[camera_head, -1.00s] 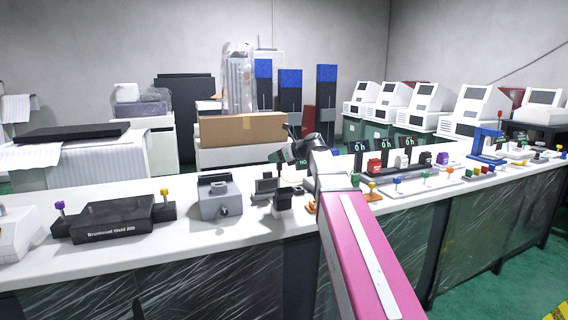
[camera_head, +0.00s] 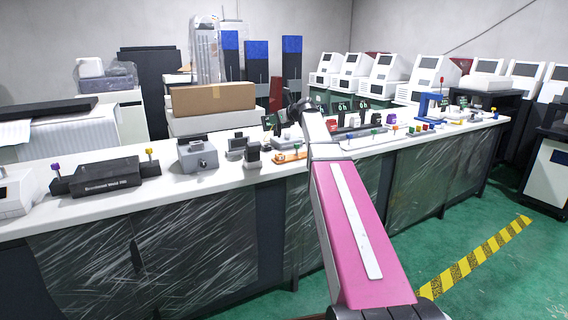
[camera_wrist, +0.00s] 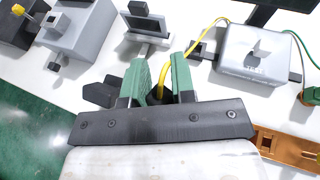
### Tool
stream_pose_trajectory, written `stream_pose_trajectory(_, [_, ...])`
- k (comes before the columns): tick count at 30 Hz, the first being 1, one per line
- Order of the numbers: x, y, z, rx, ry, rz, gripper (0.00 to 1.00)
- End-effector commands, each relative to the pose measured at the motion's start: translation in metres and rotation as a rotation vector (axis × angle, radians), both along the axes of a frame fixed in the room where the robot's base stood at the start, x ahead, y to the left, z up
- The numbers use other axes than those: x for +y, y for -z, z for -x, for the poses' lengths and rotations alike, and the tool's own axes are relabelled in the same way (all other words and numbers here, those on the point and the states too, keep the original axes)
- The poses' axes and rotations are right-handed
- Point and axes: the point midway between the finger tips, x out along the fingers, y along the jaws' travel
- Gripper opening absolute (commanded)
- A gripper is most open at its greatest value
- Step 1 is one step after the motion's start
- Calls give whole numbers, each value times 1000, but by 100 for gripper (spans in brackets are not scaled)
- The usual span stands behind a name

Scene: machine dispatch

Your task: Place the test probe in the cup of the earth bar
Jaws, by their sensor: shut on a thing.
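In the wrist view, my gripper (camera_wrist: 163,72) has its green fingers closed around a black piece with a yellow lead, which appears to be the test probe (camera_wrist: 162,88). The fingers hide most of it, and its tip is not visible. The yellow lead rises to a grey box (camera_wrist: 250,72) at the upper right. A copper-coloured bar with holes, apparently the earth bar (camera_wrist: 268,138), lies at the lower right, apart from the fingers. It shows as an orange strip (camera_head: 288,157) on the bench in the head view. I cannot make out its cup.
The white bench (camera_head: 222,172) carries a grey device (camera_head: 197,153), a black device (camera_head: 105,177) and a small black block (camera_head: 252,156) left of my arm. In the wrist view, a small screen on a stand (camera_wrist: 147,25) is just beyond the fingers. Green floor is clear in front.

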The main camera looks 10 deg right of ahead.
Motion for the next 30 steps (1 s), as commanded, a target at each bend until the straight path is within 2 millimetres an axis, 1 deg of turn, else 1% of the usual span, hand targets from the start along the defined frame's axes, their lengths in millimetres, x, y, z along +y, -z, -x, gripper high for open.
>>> stream_pose_trajectory(2, [-2, 4, -2, 0, 6, 0, 1])
stream_pose_trajectory(5, [-2, 15, -1, 0, 7, 0, 1])
stream_pose_trajectory(12, [-2, 55, -1, 2, 6, -1, 1])
stream_pose_trajectory(19, [-2, 73, -1, 1, 5, -1, 1])
stream_pose_trajectory(24, [-2, 95, -1, 0, 5, 0, 1])
stream_pose_trajectory(27, [-2, 100, -1, 0, 5, 0, 1])
stream_pose_trajectory(30, [-2, 100, -2, -1, 5, -1, 1])
